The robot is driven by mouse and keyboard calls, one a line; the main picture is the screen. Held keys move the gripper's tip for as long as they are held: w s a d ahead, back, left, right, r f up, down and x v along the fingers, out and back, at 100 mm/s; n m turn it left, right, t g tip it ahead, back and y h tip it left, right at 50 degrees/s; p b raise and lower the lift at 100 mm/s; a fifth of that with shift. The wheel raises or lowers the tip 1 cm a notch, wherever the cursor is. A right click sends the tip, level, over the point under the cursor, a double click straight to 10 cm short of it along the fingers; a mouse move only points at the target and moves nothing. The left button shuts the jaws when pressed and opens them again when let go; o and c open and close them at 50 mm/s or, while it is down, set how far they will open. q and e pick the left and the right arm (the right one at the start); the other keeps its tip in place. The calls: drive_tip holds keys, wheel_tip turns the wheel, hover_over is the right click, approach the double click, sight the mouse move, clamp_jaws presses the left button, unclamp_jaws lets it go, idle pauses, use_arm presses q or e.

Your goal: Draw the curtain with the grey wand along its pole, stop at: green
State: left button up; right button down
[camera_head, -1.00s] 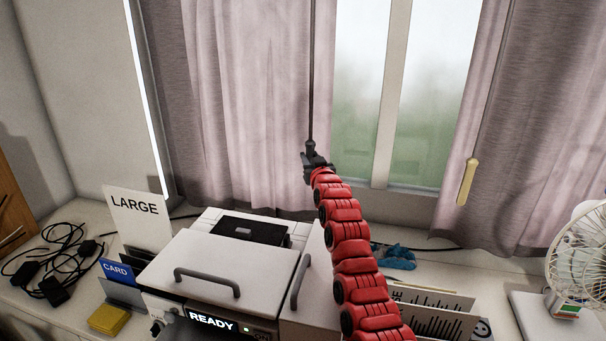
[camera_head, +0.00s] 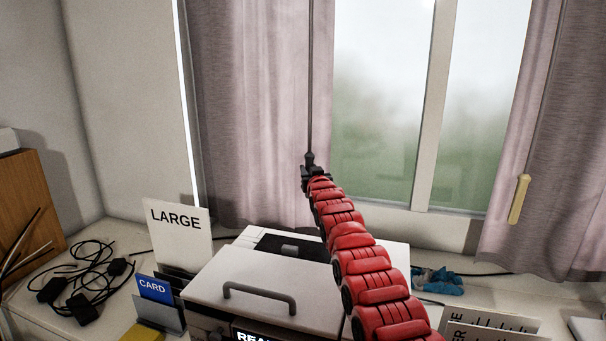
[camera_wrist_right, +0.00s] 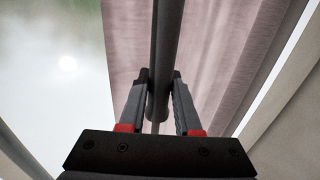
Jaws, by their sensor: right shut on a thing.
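The grey wand (camera_head: 310,90) hangs in front of the inner edge of the left pink curtain (camera_head: 262,120). My right gripper (camera_head: 311,162) is shut on the wand near its lower end. In the right wrist view the two fingers (camera_wrist_right: 161,88) sit on either side of the grey wand (camera_wrist_right: 167,40), with the curtain (camera_wrist_right: 215,45) behind. The right pink curtain (camera_head: 545,140) has a cream-yellow wand (camera_head: 519,199). Bare window glass (camera_head: 385,100) shows between the curtains. The pole and any green mark are out of view. My left gripper is not in view.
Below stands a white machine (camera_head: 250,280) with a grey handle. A LARGE sign (camera_head: 178,228), a blue CARD holder (camera_head: 155,288) and black cables (camera_head: 85,280) are to its left.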

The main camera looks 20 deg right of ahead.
drive_tip(key=shift+s+d+f, duration=0.1)
drive_tip(key=shift+d+f, duration=0.05)
drive_tip(key=shift+d, duration=0.1)
drive_tip(key=c, duration=0.9)
unclamp_jaws()
